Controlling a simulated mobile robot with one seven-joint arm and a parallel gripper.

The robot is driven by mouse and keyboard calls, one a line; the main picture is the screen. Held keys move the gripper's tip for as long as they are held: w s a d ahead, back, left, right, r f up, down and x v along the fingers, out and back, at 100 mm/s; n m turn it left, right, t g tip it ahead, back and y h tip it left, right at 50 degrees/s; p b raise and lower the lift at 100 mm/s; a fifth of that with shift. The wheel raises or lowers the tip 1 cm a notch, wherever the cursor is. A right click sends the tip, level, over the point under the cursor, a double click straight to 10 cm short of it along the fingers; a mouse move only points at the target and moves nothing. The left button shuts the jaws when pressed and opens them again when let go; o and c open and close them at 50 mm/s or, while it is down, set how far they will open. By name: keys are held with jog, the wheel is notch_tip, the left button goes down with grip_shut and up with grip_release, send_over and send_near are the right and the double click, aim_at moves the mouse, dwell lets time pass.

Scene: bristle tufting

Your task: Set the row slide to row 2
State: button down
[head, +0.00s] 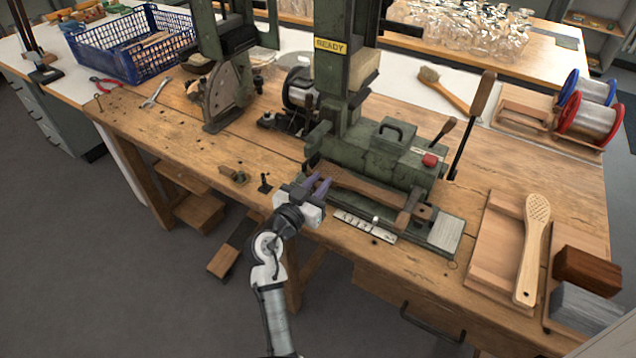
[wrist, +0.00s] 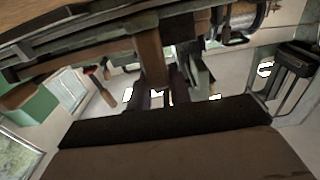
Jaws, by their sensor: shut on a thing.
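The green tufting machine (head: 385,158) stands on the workbench. A long brown wooden bar (head: 375,188) lies along its front, clamped near the right end. Below the bar is a pale marked strip (head: 364,226) with a small light knob (head: 375,221); its row marks are too small to read. I cannot tell for sure which part is the row slide. My gripper (head: 319,186), with purple fingers, is at the left end of the wooden bar. In the wrist view the fingers (wrist: 160,93) close around a brown wooden end (wrist: 151,58), seemingly the bar's.
A bare metal plate (head: 446,233) lies right of the marked strip. A wooden tray (head: 494,245) with a pale brush blank (head: 532,245) is further right. A yellow READY sign (head: 330,46) is on the column.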

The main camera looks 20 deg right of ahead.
jog(key=shift+w+a, duration=0.1)
jog(key=shift+w+a+f+b, duration=0.15)
jog(key=shift+w+a+b, duration=0.2)
jog(key=shift+b, duration=0.65)
jog(key=shift+w+a, duration=0.15)
jog(key=shift+w, duration=0.15)
jog(key=c, duration=1.3)
grip_release()
jog(key=shift+r, duration=0.2)
jog(key=b+v, duration=0.4)
jog(key=v, duration=1)
jog(key=shift+b, duration=0.4)
